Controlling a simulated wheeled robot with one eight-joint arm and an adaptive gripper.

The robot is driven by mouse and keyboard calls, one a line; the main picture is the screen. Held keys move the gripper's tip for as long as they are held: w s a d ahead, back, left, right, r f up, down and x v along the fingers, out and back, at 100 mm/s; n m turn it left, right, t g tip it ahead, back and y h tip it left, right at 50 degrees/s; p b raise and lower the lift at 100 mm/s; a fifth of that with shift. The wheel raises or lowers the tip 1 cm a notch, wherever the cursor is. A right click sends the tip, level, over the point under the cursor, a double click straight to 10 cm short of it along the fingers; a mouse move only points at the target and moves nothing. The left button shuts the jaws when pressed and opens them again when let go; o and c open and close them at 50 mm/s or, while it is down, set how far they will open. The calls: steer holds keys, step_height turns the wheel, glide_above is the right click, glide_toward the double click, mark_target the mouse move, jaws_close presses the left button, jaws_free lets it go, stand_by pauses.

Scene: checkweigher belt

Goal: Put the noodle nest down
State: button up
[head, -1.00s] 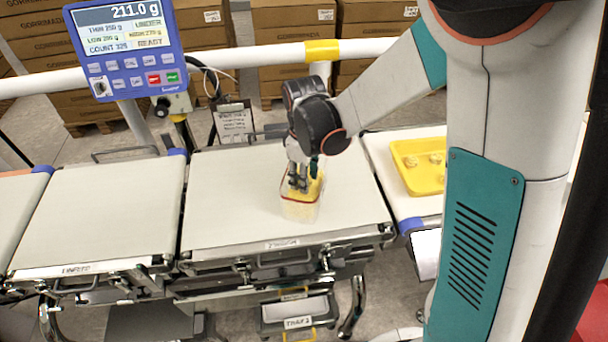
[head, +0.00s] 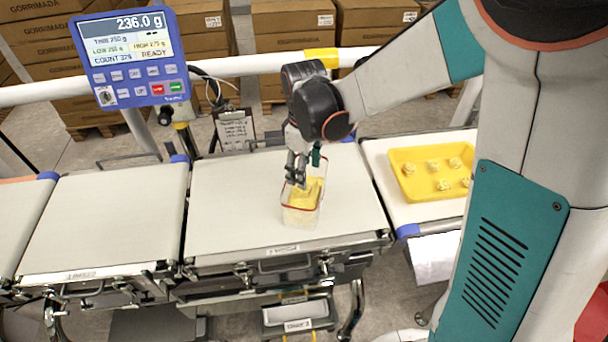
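A clear tub with a red rim (head: 302,213) stands on the middle weighing belt (head: 235,215). Yellow noodle nest material (head: 311,190) shows inside it, near the top. My gripper (head: 297,181) points down at the tub's back left part, its fingertips at about rim height beside the yellow noodles. The fingers are small and partly overlap, so I cannot tell whether they are open or still touch a nest. The blue display (head: 128,50) reads 236.0 g and READY.
A yellow tray (head: 408,188) with several noodle nests (head: 443,184) lies on the right-hand belt. A white rail (head: 250,62) runs behind the belts. A clipboard (head: 234,130) hangs behind the middle belt. The left belt (head: 100,225) is clear.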

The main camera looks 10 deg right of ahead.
step_height(320, 180, up, 7)
steer(key=p, duration=0.2)
steer(key=s+d+r+m+t, duration=0.3)
steer(key=s+d+r+m, duration=0.1)
steer(key=s, duration=0.4)
steer(key=s+d+r+m+t, duration=0.4)
steer(key=s+d+r+m, duration=0.1)
steer(key=s+d+m, duration=0.2)
steer(key=shift+s, duration=0.75)
step_height(320, 180, down, 3)
steer(key=b, duration=0.3)
steer(key=shift+r, duration=0.15)
stand_by(4.6)
